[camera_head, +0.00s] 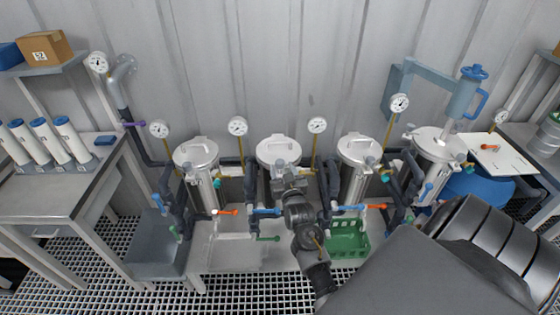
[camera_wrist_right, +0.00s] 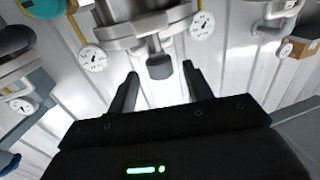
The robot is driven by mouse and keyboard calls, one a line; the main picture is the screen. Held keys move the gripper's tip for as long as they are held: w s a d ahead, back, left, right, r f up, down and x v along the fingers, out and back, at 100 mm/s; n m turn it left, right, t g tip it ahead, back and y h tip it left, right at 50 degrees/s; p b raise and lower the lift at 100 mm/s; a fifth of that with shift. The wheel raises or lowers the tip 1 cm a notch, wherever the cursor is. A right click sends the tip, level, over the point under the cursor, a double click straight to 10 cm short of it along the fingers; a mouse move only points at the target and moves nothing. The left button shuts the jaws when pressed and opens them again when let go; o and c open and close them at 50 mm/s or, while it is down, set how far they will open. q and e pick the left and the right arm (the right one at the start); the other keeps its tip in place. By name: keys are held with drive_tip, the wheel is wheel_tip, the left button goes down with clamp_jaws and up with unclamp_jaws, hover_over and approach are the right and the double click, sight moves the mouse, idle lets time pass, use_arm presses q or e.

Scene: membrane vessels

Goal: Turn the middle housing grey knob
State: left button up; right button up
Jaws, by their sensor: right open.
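The middle housing (camera_head: 278,150) is a silvery metal vessel with a lidded top, standing between two similar housings. My right gripper (camera_head: 290,180) is in front of its upper part and hides some of its body. In the right wrist view, the grey knob (camera_wrist_right: 160,67) sits on a short metal stem at the housing's clamp (camera_wrist_right: 145,27). The open fingers of the right gripper (camera_wrist_right: 159,76) stand one on each side of the knob, with a visible gap on both sides. In the head view the knob is hidden or too small to make out. My left gripper is not in view.
Similar housings stand left (camera_head: 197,152) and right (camera_head: 359,150). Pressure gauges (camera_head: 237,126) on thin yellow stems rise between them. Pipes with blue, orange and green valve handles (camera_head: 267,238) surround my right arm. A green crate (camera_head: 347,240) lies below right.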

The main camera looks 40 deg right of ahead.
sight(281, 167)
drive_tip(key=shift+p+x, duration=0.3)
drive_tip(key=shift+x, duration=1.45)
drive_tip(key=c, duration=1)
drive_tip(key=shift+o, duration=0.2)
